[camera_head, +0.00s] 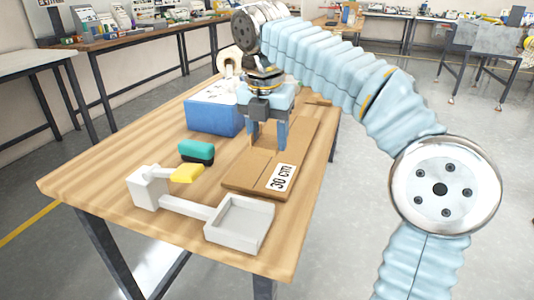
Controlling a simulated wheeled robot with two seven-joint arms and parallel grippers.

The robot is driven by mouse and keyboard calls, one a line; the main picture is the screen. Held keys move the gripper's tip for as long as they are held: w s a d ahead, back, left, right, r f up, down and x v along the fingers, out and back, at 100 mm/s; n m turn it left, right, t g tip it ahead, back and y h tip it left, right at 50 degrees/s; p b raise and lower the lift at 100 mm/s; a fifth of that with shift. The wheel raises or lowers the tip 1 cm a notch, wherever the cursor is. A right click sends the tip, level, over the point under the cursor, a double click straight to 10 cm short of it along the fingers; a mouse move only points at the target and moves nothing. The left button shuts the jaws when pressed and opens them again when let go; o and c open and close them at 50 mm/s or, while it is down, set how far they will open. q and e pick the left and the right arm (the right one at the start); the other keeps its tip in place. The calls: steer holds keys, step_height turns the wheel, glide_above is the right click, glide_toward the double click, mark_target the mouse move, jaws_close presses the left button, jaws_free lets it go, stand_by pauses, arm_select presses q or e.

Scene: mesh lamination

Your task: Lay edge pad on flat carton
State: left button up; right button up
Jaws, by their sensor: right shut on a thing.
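The flat carton (233,182) is a thin brown board lying on the wooden table, with a white label reading "30 cm" (281,177) at its near end. My right gripper (268,146) points straight down over the middle of the carton. Its two blue-grey fingers are shut on a brown piece, which I take for the edge pad; the fingers and the matching brown of the carton make its outline hard to see. I cannot tell whether the pad touches the carton. My left gripper is not in view.
A blue box (212,118) with a white top stands left of the carton. A teal and black block (196,151) lies nearer. A white fixture (148,187) with a yellow piece (187,174) and a shallow white tray (238,222) occupy the front. The table's left front corner is clear.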

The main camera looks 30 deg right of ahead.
mark_target(266, 139)
steer(key=f, duration=0.1)
steer(key=w+f, duration=0.1)
steer(key=f, duration=0.1)
steer(key=f+b, duration=0.1)
steer(key=shift+w+d+f, duration=0.25)
steer(key=shift+d+f, duration=0.1)
steer(key=shift+f, duration=0.2)
steer(key=shift+f, duration=0.15)
steer(key=o, duration=1)
steer(key=shift+r, duration=0.55)
steer(key=r, duration=0.3)
steer(key=a+r+p, duration=0.1)
steer(key=r, duration=0.2)
steer(key=s+r+p, duration=0.1)
steer(key=r, duration=0.2)
steer(key=shift+a+r, duration=0.15)
steer(key=shift+r, duration=0.9)
